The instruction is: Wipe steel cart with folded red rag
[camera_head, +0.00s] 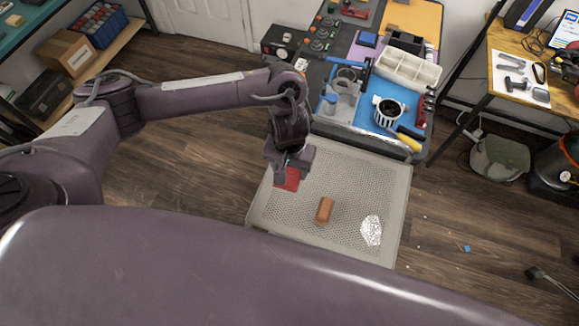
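The cart (345,165) has a pale perforated top with a raised rim and stands in the middle right of the head view. The folded red rag (289,180) is at the left part of the cart top, directly below my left gripper (288,165). The gripper points down and its tips meet or overlap the rag. The fingertips are too small and partly hidden to tell whether they are shut on it. I cannot tell whether the rag touches the cart top. My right gripper is not in view.
A brown block (324,210) lies near the cart's middle, right of the rag. A white speckled patch (371,231) is on its right side. Beyond the cart, a workbench (392,155) holds a white cup (389,110), trays and tools. Wooden floor (460,225) lies right of the cart.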

